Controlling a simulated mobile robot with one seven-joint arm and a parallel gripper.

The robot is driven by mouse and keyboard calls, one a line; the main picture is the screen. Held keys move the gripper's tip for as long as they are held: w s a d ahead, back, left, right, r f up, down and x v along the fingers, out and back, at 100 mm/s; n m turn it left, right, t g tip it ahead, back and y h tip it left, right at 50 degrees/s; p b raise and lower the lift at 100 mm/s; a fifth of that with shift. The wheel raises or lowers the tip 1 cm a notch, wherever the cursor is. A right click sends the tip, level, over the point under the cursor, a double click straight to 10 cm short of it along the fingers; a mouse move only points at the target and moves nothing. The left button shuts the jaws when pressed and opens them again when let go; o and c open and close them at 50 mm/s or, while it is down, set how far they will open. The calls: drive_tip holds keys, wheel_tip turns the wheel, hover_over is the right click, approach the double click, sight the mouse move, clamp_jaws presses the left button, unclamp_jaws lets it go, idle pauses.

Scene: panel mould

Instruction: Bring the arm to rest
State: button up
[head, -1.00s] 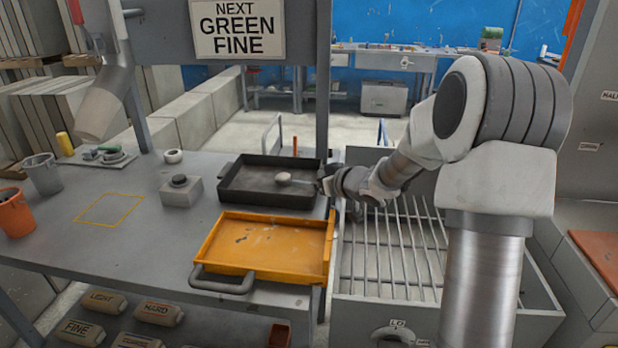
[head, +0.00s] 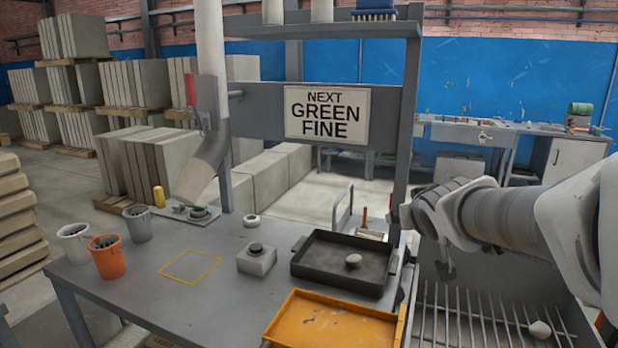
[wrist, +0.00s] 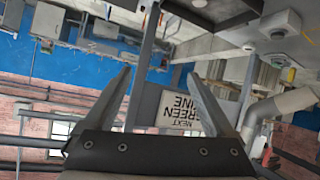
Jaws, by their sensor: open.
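My arm reaches in from the right in the head view, above the barred grate (head: 470,318). Its end is near the post of the sign frame, and its fingers are not clear there. In the wrist view my gripper (wrist: 160,73) is open, its two fingers spread with nothing between them. The sign and its frame show beyond the fingers, upside down.
The bench holds a dark tray (head: 312,277) with a pale lump (head: 353,261), an orange tray (head: 335,325), a grey button box (head: 257,261) and an orange bucket (head: 106,258). Another pale lump (head: 540,330) lies on the grate. The sign (head: 327,115) stands behind.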

drive_tip(key=s+a+f+g+y+p, duration=0.1)
drive_tip(key=s+a+g+p, duration=0.1)
drive_tip(key=s, duration=1)
drive_tip(key=s+a+f+g+y+p, duration=0.1)
drive_tip(key=s+g, duration=0.3)
drive_tip(key=s, duration=0.9)
drive_tip(key=shift+s+a+f+p, duration=0.3)
drive_tip(key=shift+a+f+p, duration=0.35)
drive_tip(key=shift+a, duration=0.1)
